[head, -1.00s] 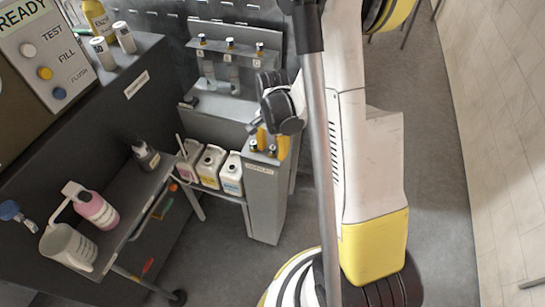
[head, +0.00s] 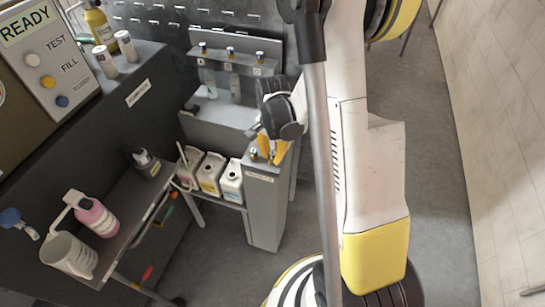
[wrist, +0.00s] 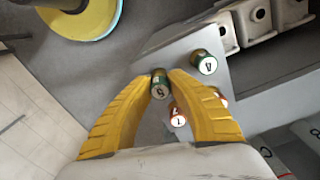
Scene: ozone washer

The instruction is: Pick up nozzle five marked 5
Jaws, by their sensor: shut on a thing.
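Nozzle five (wrist: 159,86) has a dark green and brass body with a "5" on its pale end. It sits between the tips of my gripper's yellow fingers in the wrist view (wrist: 161,78), and both tips touch its sides. My gripper is shut on it. In the head view my gripper (head: 271,157) is over the top of the grey nozzle stand (head: 263,205). I cannot tell whether the nozzle is clear of the stand. Nozzle four (wrist: 205,62) stands to its right, and an orange nozzle marked 1 (wrist: 178,117) is below it. Another is partly hidden behind the right finger.
White jugs (head: 231,181) stand on a low shelf left of the stand. Bottles stand on a rack (head: 237,62) behind. A dark bench (head: 130,205) holds a pink bottle (head: 98,216) and a pitcher (head: 68,254). Open floor (head: 437,190) lies to the right.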

